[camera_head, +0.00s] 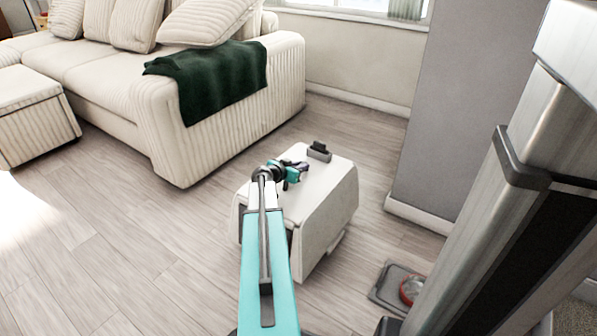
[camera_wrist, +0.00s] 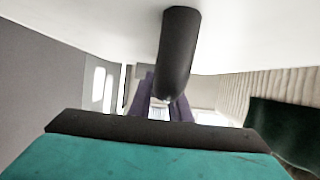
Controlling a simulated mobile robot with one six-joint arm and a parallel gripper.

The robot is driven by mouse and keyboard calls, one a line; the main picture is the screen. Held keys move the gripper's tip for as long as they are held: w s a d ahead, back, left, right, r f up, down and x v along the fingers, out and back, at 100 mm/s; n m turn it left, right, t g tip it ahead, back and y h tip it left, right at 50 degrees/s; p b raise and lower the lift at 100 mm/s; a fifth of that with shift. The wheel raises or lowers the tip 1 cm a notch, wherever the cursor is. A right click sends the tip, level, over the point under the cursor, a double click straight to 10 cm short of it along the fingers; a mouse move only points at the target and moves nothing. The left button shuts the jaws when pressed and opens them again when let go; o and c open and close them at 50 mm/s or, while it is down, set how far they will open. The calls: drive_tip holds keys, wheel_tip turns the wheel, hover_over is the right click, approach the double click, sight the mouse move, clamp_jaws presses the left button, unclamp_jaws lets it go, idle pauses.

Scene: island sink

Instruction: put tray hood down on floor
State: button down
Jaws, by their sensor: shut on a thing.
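The tray hood (camera_head: 325,190) is a white, rounded box with a dark handle (camera_head: 319,151) on top. It is in the middle of the head view, over the wood floor. My gripper (camera_head: 301,170) is at the top of the hood, shut on it. In the wrist view the dark handle (camera_wrist: 180,55) hangs in front of the purple fingers (camera_wrist: 164,98), and the hood's white surface (camera_wrist: 90,25) fills the top. The exact grip contact is hidden. A pale edge shows under the hood's right side; I cannot tell whether the hood rests on something or hangs.
A cream sofa (camera_head: 120,95) with a dark green blanket (camera_head: 215,80) stands behind on the left. A grey wall (camera_head: 455,110) is on the right. A grey mat with a red bowl (camera_head: 411,288) lies at the lower right. Open floor (camera_head: 130,240) lies left of the hood.

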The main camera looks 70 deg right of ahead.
drive_tip(key=shift+w+d, duration=0.65)
drive_tip(key=shift+d, duration=0.25)
drive_tip(key=shift+w+d+f+b, duration=0.1)
drive_tip(key=shift+w+d+b, duration=0.25)
drive_tip(key=shift+s+a+f+b, duration=0.1)
drive_tip(key=shift+f+b, duration=0.8)
drive_tip(key=shift+f, duration=0.9)
drive_tip(key=c, duration=1.6)
unclamp_jaws()
drive_tip(key=shift+c, duration=0.2)
